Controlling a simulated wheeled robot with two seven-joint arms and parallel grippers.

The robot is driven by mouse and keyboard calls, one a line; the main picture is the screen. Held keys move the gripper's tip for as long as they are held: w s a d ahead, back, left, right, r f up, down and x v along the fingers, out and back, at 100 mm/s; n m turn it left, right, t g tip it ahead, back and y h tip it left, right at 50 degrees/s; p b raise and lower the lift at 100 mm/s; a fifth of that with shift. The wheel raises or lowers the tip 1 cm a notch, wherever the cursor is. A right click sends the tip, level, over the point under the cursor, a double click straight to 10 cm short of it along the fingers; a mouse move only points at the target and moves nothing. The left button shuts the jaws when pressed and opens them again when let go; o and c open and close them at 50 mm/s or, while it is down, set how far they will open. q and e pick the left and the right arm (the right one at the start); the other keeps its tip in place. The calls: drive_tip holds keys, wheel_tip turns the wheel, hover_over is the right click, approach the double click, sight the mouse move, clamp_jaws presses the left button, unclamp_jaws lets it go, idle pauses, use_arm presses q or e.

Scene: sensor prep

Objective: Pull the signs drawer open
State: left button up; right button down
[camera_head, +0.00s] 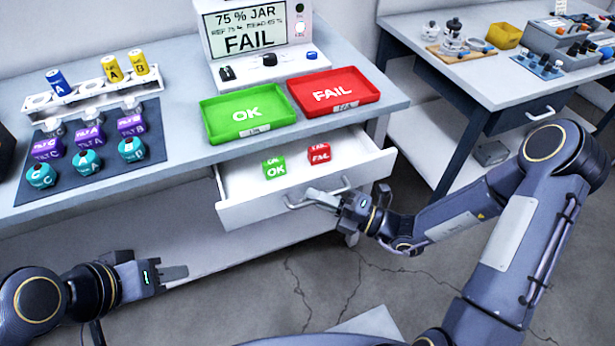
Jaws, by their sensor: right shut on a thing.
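The signs drawer (258,211) under the bench stands partly open, pulled out towards me. Inside it lie a green OK sign block (274,168) and a red FAIL sign block (319,153). The drawer's grey bar handle (298,203) is on its front face. My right gripper (334,199) is at the right part of the handle and is shut on it. The fingertips partly cover the handle there. My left gripper (176,273) is in front of and below the bench at the lower left, away from the drawer. Its fingers are seen edge-on, so its opening is unclear.
On the bench (190,142) are a green OK tray (247,112), a red FAIL tray (334,91), a tester reading FAIL (262,38), a white rack (92,96) and a dark mat (88,187) with several coloured pieces. A second table (480,70) stands at the right.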

drive_tip(key=s+d+p, duration=0.1)
drive_tip(key=s+d, duration=0.1)
drive_tip(key=s, duration=0.5)
drive_tip(key=shift+s+d, duration=0.2)
drive_tip(key=shift+s, duration=0.05)
drive_tip(key=c, duration=1.8)
unclamp_jaws()
drive_tip(key=shift+o, duration=0.2)
drive_tip(key=shift+d, duration=0.1)
drive_tip(key=v, duration=0.7)
drive_tip(key=shift+s+d, duration=0.2)
drive_tip(key=shift+d, duration=0.1)
drive_tip(key=shift+f, duration=0.1)
